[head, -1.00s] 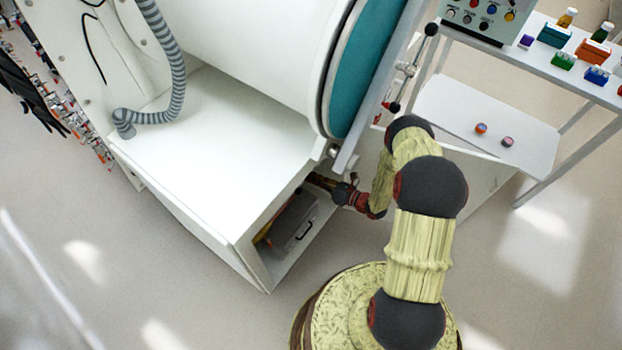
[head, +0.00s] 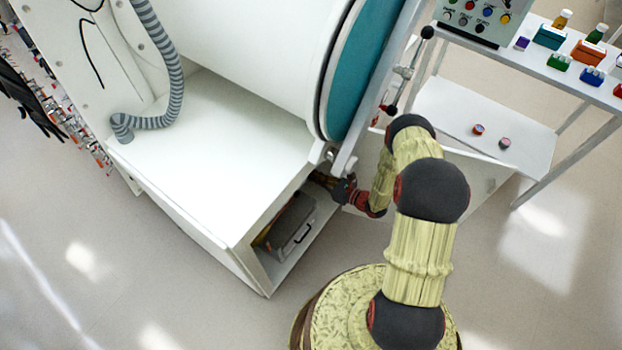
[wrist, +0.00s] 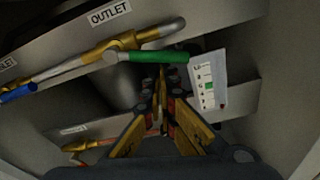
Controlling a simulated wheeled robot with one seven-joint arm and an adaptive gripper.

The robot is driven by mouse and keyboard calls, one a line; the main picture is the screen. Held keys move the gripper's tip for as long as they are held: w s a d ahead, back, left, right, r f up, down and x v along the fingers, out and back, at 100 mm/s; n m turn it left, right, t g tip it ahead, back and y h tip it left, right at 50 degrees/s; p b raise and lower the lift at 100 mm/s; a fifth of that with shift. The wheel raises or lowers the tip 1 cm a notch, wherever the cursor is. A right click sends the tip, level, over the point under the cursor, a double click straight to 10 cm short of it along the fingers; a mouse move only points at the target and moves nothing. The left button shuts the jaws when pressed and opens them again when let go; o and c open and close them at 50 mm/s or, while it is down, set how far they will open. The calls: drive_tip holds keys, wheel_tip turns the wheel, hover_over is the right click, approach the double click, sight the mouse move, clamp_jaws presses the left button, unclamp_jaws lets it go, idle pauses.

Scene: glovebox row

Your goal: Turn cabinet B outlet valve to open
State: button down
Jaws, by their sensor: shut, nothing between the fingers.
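In the wrist view, a green lever handle (wrist: 155,57) sits on a brass valve body (wrist: 112,48) in a pale pipe, under a sign reading OUTLET (wrist: 109,12). The handle lies roughly level, at an angle to the sloping pipe. My gripper (wrist: 162,92) is shut and empty, with its tips just below the green handle; whether they touch it I cannot tell. In the head view my gripper (head: 324,180) reaches into the open space under the white cabinet (head: 200,130), mostly hidden by its edge. No letter for the cabinet is readable.
A blue handle (wrist: 17,93) is at the left of the wrist view. A white card with a green mark (wrist: 208,80) hangs right of my fingers. A grey case (head: 291,225) stands in the lower bay. A shelf table (head: 480,125) is to the right.

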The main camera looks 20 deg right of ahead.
drive_tip(key=shift+w+d+r+n, duration=0.3)
drive_tip(key=shift+d+r+n, duration=0.15)
drive_tip(key=shift+r+n, duration=0.35)
idle(0.4)
